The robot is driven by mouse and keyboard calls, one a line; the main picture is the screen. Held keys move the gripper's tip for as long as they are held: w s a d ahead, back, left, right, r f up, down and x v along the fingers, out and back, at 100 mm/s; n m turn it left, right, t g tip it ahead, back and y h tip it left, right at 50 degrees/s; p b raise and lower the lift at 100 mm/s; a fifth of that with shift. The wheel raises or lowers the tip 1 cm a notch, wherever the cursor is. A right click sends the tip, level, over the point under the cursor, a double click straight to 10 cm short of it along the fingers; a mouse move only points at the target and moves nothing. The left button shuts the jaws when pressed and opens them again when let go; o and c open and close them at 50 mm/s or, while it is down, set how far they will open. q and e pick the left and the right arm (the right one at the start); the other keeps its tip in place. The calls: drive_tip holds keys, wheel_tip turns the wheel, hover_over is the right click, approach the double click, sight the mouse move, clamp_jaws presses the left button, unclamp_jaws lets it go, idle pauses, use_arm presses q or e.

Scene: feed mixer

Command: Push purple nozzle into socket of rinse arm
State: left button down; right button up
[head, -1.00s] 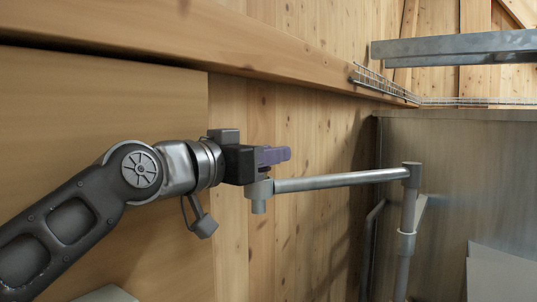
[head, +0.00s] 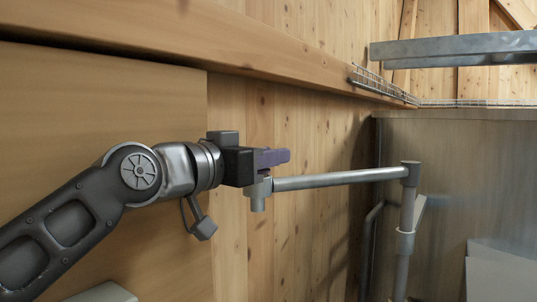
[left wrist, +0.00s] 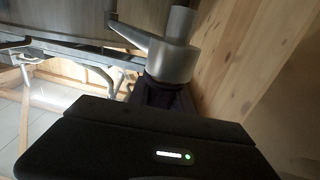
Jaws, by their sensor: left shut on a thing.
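My left gripper (head: 262,161) is shut on the purple nozzle (head: 274,157), which sticks out to the right of the jaws. The rinse arm (head: 340,180) is a grey metal tube running left from an upright post. Its socket (head: 258,190) is a short grey collar at the tube's left end, directly under the nozzle. The nozzle's underside meets or nearly meets the socket; how deep it sits cannot be told. In the left wrist view the socket (left wrist: 174,62) shows large, with a dark purple part (left wrist: 160,97) against it. My right gripper is not in view.
A plank wall (head: 305,220) stands close behind the rinse arm. A metal panel (head: 460,190) lies to the right, with a steel beam (head: 455,48) above it. A wire tray (head: 385,85) runs along the wooden ledge. Open space lies below the tube.

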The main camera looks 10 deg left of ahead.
use_arm(q)
wheel_tip(320, 180, up, 2)
drive_tip(key=shift+w+a+r+p, duration=0.1)
drive_tip(key=shift+w+r+p, duration=0.1)
drive_tip(key=shift+p, duration=0.8)
drive_tip(key=shift+s+b, duration=0.1)
drive_tip(key=shift+b, duration=0.25)
idle(1.3)
drive_tip(key=shift+f+b, duration=0.65)
drive_tip(key=shift+s+f+b, duration=0.15)
drive_tip(key=shift+f+b, duration=0.25)
drive_tip(key=shift+d+f+b, duration=0.3)
drive_tip(key=shift+f, duration=0.1)
drive_tip(key=c, duration=1.1)
unclamp_jaws()
